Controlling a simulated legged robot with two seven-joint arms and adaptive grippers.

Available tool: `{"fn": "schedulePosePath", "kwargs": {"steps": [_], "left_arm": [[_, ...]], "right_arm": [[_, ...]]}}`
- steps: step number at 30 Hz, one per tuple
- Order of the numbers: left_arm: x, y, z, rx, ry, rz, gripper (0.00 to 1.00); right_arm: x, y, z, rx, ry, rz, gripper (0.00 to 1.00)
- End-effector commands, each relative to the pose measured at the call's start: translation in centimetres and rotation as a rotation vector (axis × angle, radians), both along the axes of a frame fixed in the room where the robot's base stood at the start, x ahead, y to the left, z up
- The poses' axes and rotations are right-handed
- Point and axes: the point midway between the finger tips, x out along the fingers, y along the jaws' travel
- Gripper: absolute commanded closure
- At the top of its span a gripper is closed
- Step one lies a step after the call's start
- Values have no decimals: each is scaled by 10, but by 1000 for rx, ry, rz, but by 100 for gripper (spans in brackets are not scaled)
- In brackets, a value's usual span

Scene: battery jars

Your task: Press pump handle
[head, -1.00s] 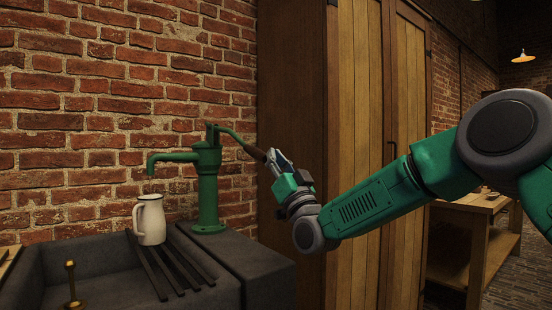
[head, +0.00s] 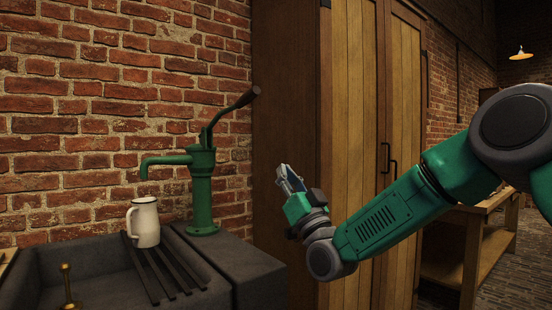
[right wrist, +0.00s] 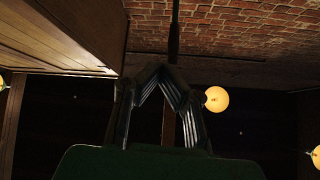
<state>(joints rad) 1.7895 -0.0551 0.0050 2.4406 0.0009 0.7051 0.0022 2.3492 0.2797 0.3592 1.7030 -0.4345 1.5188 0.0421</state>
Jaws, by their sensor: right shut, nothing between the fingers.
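The green hand pump (head: 202,185) stands upright on the dark stone ledge beside the sink. Its pump handle (head: 240,102) slants up to the right and ends in a brown grip, which is raised. The pump's spout points left. A white enamel jug (head: 146,222) stands on the slatted rack left of the pump, below the spout. My right gripper (head: 284,170) is shut and empty, to the right of the pump and below the raised handle, apart from both. My left gripper is not in view.
The stone sink (head: 105,275) is at lower left, with a brass fitting (head: 66,285) in it. A tall wooden cabinet (head: 350,120) stands behind my right arm. A wooden workbench (head: 462,245) is at the right. The brick wall is close behind the pump.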

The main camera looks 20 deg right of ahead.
Motion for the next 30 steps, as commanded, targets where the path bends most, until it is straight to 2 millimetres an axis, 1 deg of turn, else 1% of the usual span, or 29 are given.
{"fn": "schedulePosePath", "kwargs": {"steps": [3, 8, 12, 30], "left_arm": [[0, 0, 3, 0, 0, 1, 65], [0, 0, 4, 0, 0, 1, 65], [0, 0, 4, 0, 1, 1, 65], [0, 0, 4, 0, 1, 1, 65]], "right_arm": [[-15, -1, -11, -1, -2, 1, 100], [-24, -5, -20, 1, -6, 0, 100], [-26, -7, -23, 2, -7, 0, 100], [-26, -6, -22, 3, -9, 0, 100]]}}
